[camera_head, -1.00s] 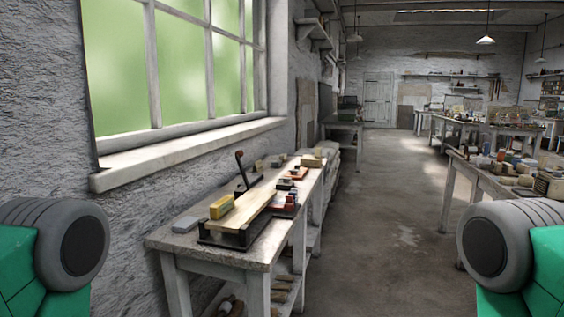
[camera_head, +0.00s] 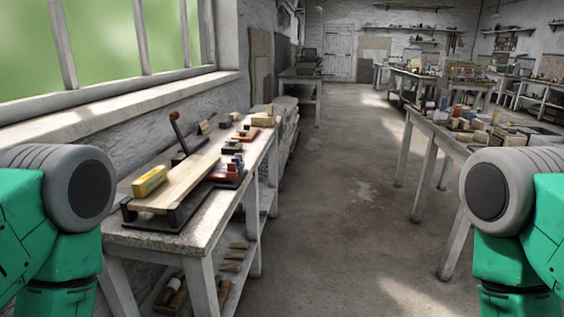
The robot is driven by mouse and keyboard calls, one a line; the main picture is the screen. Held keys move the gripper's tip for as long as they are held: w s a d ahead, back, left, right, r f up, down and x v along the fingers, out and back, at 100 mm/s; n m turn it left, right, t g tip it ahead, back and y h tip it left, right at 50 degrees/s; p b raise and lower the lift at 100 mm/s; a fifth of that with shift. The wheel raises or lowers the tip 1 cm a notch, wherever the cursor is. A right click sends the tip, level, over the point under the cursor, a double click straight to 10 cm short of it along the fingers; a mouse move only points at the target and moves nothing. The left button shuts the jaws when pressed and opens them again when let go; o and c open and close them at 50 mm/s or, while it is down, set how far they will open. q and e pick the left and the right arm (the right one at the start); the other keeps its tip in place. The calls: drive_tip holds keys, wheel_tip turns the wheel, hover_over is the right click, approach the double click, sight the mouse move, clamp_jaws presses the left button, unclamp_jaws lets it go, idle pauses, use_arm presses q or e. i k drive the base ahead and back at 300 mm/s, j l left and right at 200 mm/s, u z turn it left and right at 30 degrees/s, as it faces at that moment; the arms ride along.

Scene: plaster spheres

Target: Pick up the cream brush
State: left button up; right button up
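I cannot make out a cream brush for certain in the head view. Small items stand on the left bench (camera_head: 222,216) under the window, and more on the right table (camera_head: 452,142), but they are too small to tell apart. Only the upper parts of my two arms show, at the left and right edges. Neither gripper is in view.
On the left bench are a wooden board (camera_head: 178,186) on a dark base, a yellow block (camera_head: 149,181) and a lever tool (camera_head: 178,134). Wooden pieces lie on its lower shelf. The concrete floor (camera_head: 338,215) between bench and right table is clear.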

sight(233, 115)
drive_tip(key=i+l+z, duration=0.25)
drive_tip(key=i, duration=0.7)
drive_tip(key=i+z, duration=0.3)
drive_tip(key=i, duration=1.3)
drive_tip(key=i+u, duration=0.15)
drive_tip(key=i, duration=0.55)
drive_tip(key=i+l, duration=0.2)
drive_tip(key=i, duration=0.45)
drive_tip(key=i+l+u, duration=0.15)
drive_tip(key=i+u, duration=0.3)
drive_tip(key=i+l+u, duration=0.3)
drive_tip(key=i+u, duration=0.2)
drive_tip(key=i+l+u, duration=0.65)
drive_tip(key=l+u, duration=0.3)
